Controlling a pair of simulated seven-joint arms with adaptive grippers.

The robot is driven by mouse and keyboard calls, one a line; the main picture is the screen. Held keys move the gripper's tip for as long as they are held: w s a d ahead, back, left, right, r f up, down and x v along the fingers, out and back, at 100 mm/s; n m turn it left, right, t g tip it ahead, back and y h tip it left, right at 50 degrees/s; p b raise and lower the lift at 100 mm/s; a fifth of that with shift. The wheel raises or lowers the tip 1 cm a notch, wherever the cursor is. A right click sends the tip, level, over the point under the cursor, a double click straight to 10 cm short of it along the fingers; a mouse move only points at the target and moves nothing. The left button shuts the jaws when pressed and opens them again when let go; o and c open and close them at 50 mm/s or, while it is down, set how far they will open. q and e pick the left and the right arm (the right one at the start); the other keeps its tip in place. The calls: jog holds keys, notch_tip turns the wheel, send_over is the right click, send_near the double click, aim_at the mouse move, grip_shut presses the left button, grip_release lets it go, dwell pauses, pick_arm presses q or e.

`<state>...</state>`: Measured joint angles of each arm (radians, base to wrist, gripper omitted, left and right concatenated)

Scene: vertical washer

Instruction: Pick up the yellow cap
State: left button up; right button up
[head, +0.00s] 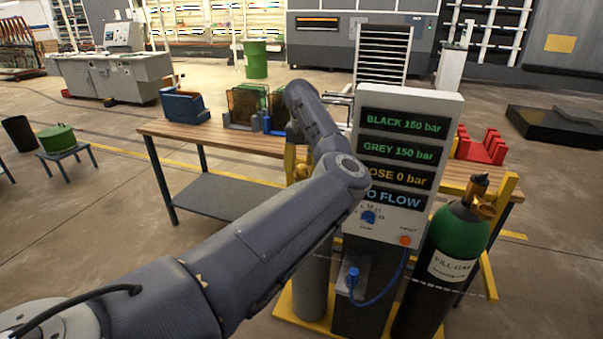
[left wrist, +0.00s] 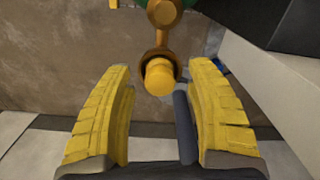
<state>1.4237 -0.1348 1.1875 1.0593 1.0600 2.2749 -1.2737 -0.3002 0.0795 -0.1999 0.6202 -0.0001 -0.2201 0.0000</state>
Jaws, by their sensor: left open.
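The yellow cap (left wrist: 158,78) shows in the left wrist view as a short, round-ended piece below a brass-coloured fitting (left wrist: 164,14). My left gripper (left wrist: 161,68) is open, with a yellow ribbed finger on each side of the cap. The cap appears between the fingertips, with visible space on both sides. In the head view my left arm reaches to the left side of the display panel (head: 398,153). The arm hides most of that area, and the cap cannot be made out there. My right gripper is out of view.
A green-topped black cylinder (head: 447,263) stands right of the panel, and a grey cylinder (head: 311,288) stands left of it. A wooden table (head: 205,135) behind holds a blue bin (head: 184,106) and racks. A pale edge (left wrist: 280,88) lies close right of my left gripper.

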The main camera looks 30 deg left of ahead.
pick_arm(q)
grip_shut()
dwell(0.4)
jog(key=shift+r, duration=0.15)
